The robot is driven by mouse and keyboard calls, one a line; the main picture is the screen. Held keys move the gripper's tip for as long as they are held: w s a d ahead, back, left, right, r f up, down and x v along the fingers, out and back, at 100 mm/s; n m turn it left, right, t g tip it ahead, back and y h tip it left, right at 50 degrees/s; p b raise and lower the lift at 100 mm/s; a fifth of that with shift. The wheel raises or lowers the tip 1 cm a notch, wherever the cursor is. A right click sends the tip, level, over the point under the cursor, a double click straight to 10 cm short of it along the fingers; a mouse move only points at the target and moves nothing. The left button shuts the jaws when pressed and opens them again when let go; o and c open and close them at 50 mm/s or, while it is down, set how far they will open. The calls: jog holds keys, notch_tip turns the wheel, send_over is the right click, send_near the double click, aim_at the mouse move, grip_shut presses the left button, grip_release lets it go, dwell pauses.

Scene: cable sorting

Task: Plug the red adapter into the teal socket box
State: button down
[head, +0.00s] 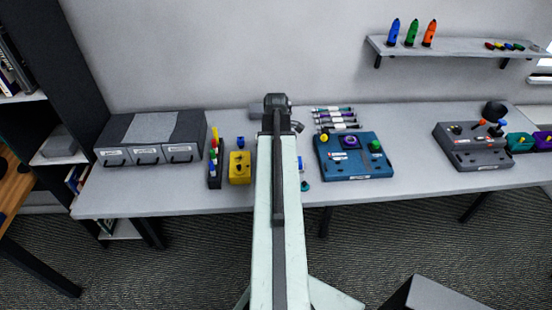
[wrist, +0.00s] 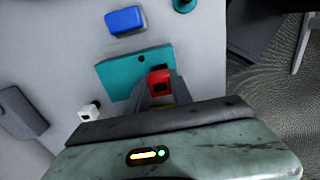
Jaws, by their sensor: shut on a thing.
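In the wrist view, the red adapter (wrist: 160,77) is between the fingers of my gripper (wrist: 158,88), which is shut on it. A dark opening shows in the adapter's near face. The teal socket box (wrist: 122,74) lies just beyond and to the left, with a small dark hole near its far edge. The adapter overlaps the box's right part in the picture; I cannot tell whether it touches the box or is above it. In the head view my arm hides the gripper, the adapter and the box.
A blue block (wrist: 125,20) lies beyond the box, and a small white piece (wrist: 90,110) lies to its left. In the head view, a yellow box (head: 240,168) stands left of my arm and a blue panel (head: 350,157) right of it. The table's edge is close on the wrist view's right.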

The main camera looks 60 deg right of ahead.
jog(key=shift+f+b, duration=1.1)
dwell(0.7)
jog(key=c, duration=1.1)
grip_release()
jog(key=shift+o, duration=0.5)
jog(key=o, duration=0.4)
jog(key=shift+r, duration=0.1)
notch_tip(320, 180, up, 7)
jog(key=p, duration=0.7)
